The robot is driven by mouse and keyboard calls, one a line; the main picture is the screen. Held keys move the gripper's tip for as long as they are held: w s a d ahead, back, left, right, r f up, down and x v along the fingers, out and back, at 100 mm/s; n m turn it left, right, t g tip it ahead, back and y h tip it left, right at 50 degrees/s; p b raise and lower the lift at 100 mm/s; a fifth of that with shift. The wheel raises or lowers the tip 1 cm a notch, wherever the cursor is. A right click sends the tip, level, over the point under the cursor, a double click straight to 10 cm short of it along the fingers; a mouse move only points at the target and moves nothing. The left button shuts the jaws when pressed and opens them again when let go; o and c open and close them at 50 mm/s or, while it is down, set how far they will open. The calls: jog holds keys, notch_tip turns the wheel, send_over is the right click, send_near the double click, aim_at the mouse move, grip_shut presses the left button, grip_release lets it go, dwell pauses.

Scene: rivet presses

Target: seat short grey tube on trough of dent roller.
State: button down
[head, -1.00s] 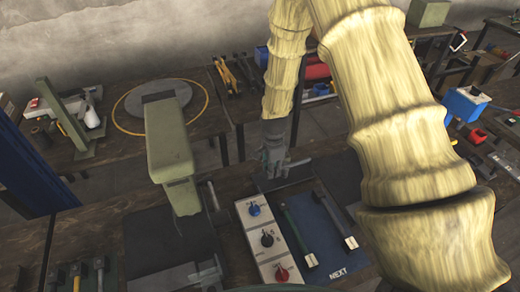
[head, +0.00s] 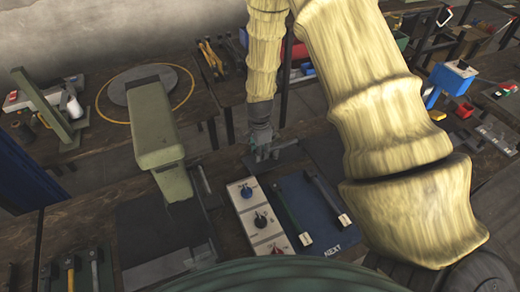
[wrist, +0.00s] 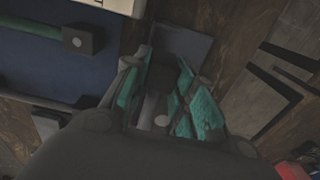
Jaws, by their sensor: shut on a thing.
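My gripper (head: 264,155) points down over the dark bench, just behind the control panel and the blue mat. In the wrist view its green-padded fingers (wrist: 160,108) are shut on a small grey piece (wrist: 150,106), which looks like the short grey tube; the fingers hide much of it. A dark grey plate (wrist: 182,46) shows beyond the fingertips. A green press-like machine (head: 160,130) stands left of the gripper. A grey metal fixture (head: 168,268) lies at the front below it. I cannot tell which part is the dent roller's trough.
Hammers (head: 72,272) lie front left. A round plate (head: 135,85) sits on the rear bench.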

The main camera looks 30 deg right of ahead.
jog(key=shift+w+f+b, duration=0.15)
jog(key=shift+f+b, duration=0.15)
jog(key=shift+f, duration=0.6)
jog(key=shift+f+b, duration=0.8)
jog(key=shift+f, duration=0.8)
jog(key=shift+f+b, duration=0.35)
jog(key=shift+f, duration=0.35)
jog(key=c, duration=1.1)
grip_release()
notch_tip(320, 180, up, 12)
